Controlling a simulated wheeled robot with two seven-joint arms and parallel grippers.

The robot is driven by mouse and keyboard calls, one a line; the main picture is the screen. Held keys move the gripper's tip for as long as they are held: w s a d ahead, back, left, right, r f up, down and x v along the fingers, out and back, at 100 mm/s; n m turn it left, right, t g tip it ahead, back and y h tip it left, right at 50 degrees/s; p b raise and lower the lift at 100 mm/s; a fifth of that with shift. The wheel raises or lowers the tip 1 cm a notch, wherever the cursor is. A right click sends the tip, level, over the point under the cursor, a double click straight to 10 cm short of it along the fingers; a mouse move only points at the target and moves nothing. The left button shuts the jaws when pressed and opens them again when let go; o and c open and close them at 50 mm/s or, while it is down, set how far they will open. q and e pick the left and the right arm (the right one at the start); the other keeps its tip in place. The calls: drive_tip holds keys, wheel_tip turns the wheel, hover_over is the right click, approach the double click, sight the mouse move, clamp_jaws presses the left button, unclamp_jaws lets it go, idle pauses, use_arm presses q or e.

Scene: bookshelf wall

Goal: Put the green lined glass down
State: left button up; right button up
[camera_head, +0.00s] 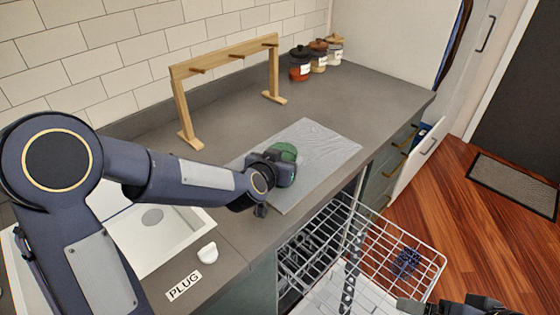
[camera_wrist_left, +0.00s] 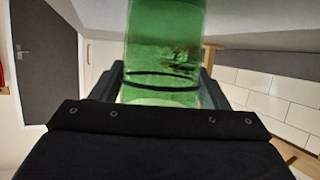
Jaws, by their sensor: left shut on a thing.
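The green lined glass (camera_head: 287,152) is mostly hidden behind my left gripper (camera_head: 284,168) in the head view. In the left wrist view the green glass (camera_wrist_left: 164,45) is see-through with a dark ring around it, and it stands between the fingers. My left gripper is shut on it. The glass is over the grey mat (camera_head: 325,150) on the counter. I cannot tell whether it touches the mat. My right gripper (camera_head: 440,305) shows only in part at the bottom right edge, and its fingers are unclear.
A wooden peg rack (camera_head: 225,58) stands behind the mat. Several lidded jars (camera_head: 300,66) are at the back. The sink (camera_head: 165,240) is at left, with a white plug (camera_head: 207,252) beside it. An open dishwasher rack (camera_head: 385,250) is below the counter's front edge. The mat's right half is clear.

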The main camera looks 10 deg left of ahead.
use_arm(q)
drive_tip(key=shift+d+r, duration=0.1)
drive_tip(key=shift+d, duration=0.1)
drive_tip(key=shift+f, duration=0.2)
drive_tip(key=o, duration=1.2)
drive_tip(key=shift+a, duration=0.1)
drive_tip(key=shift+r, duration=0.15)
drive_tip(key=shift+s+r, duration=0.1)
drive_tip(key=shift+r, duration=0.05)
drive_tip(key=s+a+r+n+g+h+p, duration=0.1)
drive_tip(key=s+a+r+g, duration=0.15)
drive_tip(key=s, duration=0.85)
drive_tip(key=s+a+r+g+h, duration=0.1)
drive_tip(key=s+a+r, duration=0.15)
drive_tip(key=s, duration=0.75)
drive_tip(key=s+a+f+n+g, duration=0.1)
drive_tip(key=s, duration=0.3)
drive_tip(key=s+a+f+n+g, duration=0.1)
drive_tip(key=s+a+g, duration=0.1)
drive_tip(key=s, duration=0.2)
drive_tip(key=s+a+f+n+g+y, duration=0.1)
drive_tip(key=s, duration=0.3)
drive_tip(key=shift+a+f, duration=0.4)
